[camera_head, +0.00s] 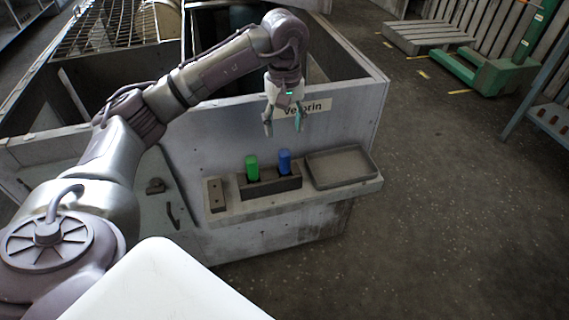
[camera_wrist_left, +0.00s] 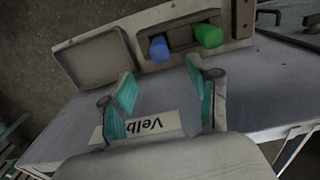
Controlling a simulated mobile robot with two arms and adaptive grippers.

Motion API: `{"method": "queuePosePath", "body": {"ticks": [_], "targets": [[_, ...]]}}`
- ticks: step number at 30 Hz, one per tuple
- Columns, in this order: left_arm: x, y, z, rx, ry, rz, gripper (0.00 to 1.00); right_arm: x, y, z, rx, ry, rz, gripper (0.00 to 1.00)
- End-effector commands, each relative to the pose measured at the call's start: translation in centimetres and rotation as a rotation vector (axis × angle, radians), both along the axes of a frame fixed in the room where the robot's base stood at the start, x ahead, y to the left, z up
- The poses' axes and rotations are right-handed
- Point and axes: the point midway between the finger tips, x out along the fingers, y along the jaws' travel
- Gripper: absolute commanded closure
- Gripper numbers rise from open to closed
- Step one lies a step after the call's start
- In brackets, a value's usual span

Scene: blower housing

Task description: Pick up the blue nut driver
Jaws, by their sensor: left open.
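The blue nut driver (camera_head: 285,161) stands upright in a dark holder block (camera_head: 270,187) on the ledge of the housing. A green driver (camera_head: 252,167) stands to its left in the same holder. My left gripper (camera_head: 284,128) is open and empty, above the blue driver and apart from it, fingers pointing down. In the left wrist view the blue driver (camera_wrist_left: 159,48) shows beyond the open fingers, with the green driver (camera_wrist_left: 209,36) to its right. The drivers' lower ends are hidden in the holder. My right gripper is in neither view.
A shallow empty tray (camera_head: 340,168) lies right of the holder on the ledge. A small plate with holes (camera_head: 216,195) is to its left. The housing wall with a label (camera_head: 318,106) rises behind. A green pallet truck (camera_head: 490,70) stands far right; the floor between is clear.

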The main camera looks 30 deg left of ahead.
Motion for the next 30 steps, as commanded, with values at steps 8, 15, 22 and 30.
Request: {"method": "queuePosePath", "body": {"ticks": [8, 15, 22, 30], "targets": [[-0.1, 0.0, -5.7, 0.000, 0.006, 0.000, 0.40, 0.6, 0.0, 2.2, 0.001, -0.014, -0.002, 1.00], [0.0, 0.0, -7.9, -0.001, 0.002, 0.000, 0.40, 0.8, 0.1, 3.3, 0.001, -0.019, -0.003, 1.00], [0.3, 0.1, -10.9, -0.003, 0.005, 0.001, 0.40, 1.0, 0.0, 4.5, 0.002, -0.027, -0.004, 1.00], [0.4, 0.2, -13.1, -0.002, 0.001, 0.001, 0.40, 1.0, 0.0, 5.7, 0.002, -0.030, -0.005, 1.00]]}}
